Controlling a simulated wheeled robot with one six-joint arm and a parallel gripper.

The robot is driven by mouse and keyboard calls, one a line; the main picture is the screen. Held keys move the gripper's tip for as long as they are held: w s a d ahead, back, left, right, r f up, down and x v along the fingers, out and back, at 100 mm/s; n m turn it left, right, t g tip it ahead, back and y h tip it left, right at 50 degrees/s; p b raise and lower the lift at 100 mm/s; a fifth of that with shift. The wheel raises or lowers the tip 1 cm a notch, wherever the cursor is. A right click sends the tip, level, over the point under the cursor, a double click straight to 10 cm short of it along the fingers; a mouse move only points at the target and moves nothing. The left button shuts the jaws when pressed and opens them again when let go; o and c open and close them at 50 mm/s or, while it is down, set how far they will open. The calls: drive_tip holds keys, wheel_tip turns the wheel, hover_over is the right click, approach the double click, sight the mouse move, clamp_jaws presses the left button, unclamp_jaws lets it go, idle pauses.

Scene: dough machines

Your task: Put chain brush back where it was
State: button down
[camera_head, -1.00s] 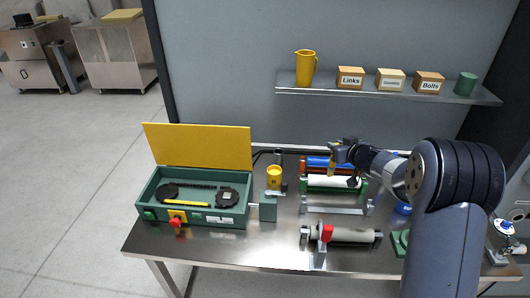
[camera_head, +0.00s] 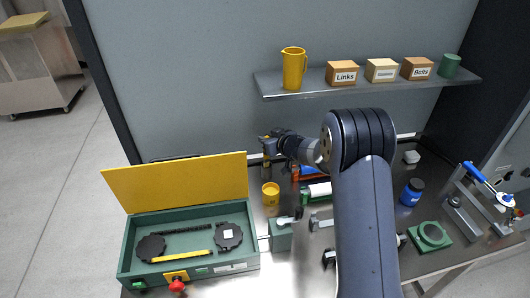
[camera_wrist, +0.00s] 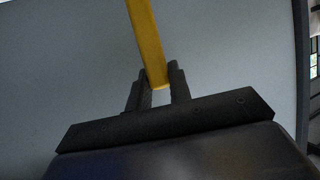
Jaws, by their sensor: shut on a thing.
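My gripper (camera_head: 268,147) is at the back of the bench, left of the rollers and behind the yellow cup. In the wrist view my gripper (camera_wrist: 158,95) is shut on a yellow bar, the handle of the chain brush (camera_wrist: 146,40). The handle runs up out of the picture from between the two dark fingers.
A yellow cup (camera_head: 270,193) stands just in front of my gripper. The green machine with its raised yellow lid (camera_head: 180,183) is at left. A shelf (camera_head: 350,88) with a yellow jug (camera_head: 293,68) and labelled boxes hangs above. A blue jar (camera_head: 412,192) stands at right.

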sight(267, 159)
drive_tip(key=shift+f, duration=2.15)
drive_tip(key=c, duration=1.3)
unclamp_jaws()
drive_tip(key=shift+s+r, duration=0.1)
drive_tip(key=shift+r, duration=0.1)
drive_tip(key=b+v, duration=0.2)
drive_tip(key=v, duration=0.9)
drive_tip(key=shift+s+d, duration=0.2)
drive_tip(key=shift+s, duration=0.1)
drive_tip(key=shift+r, duration=0.1)
